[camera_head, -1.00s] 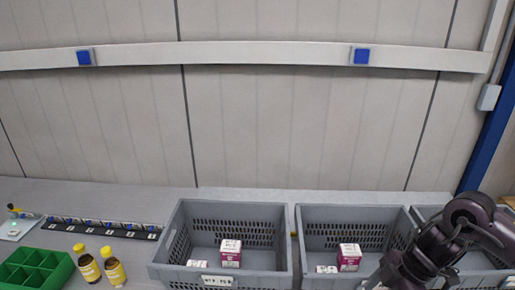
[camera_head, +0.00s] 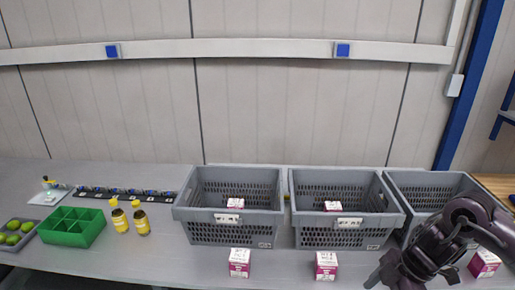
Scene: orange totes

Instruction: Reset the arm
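My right arm (camera_head: 465,225) comes in from the right edge, dark purple, bent over the front of the rightmost grey crate. Its lower end (camera_head: 412,268) hangs near the bottom edge of the picture, above the table. The fingertips are not clear enough to tell whether that gripper is open or shut. My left arm and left gripper are not in view.
Three grey crates (camera_head: 228,217) stand in a row; two show a white and magenta box inside. Similar boxes (camera_head: 239,262) stand on the table in front. Yellow-capped bottles (camera_head: 140,220), a green divided tray (camera_head: 72,240) and green fruit (camera_head: 14,232) are left.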

